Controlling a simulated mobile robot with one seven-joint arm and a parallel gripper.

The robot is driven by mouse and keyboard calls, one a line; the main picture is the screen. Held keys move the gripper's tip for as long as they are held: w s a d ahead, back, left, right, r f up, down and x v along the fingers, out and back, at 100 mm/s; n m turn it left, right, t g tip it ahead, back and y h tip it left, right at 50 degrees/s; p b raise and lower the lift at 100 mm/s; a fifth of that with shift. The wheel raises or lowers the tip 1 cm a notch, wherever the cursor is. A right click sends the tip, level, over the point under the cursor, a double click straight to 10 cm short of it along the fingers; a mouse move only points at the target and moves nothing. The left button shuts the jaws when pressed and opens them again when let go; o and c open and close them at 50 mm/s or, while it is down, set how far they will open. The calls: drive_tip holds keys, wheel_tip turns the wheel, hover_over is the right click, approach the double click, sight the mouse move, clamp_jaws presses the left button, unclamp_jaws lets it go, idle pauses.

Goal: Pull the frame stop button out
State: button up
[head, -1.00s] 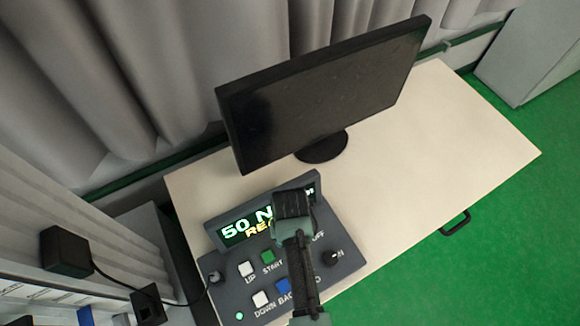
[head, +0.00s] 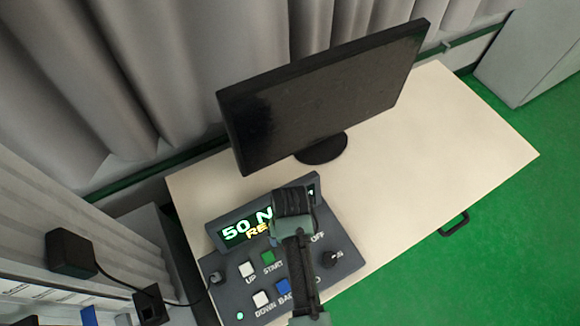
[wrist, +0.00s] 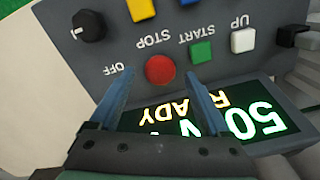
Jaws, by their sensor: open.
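The round red stop button (wrist: 160,70) shows in the wrist view on the grey control panel (wrist: 225,68), beside the word STOP. My gripper (wrist: 160,77) is open and empty, its two blue fingers on either side of the button in that view. The fingertips look near the panel face, but I cannot tell how deep they reach around the button. In the head view my wrist covers the button. The panel also shows in the head view (head: 222,297), at the near end of the desk, its display reading 50 and partly READY.
Close to the stop button are the green START button (wrist: 201,52), the white UP button (wrist: 243,40) and a black knob (wrist: 89,26). A dark monitor (head: 325,95) stands behind the panel. The desk's right side (head: 450,130) is clear.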

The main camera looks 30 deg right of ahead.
wheel_tip(320, 180, up, 12)
idle(0.4)
idle(0.3)
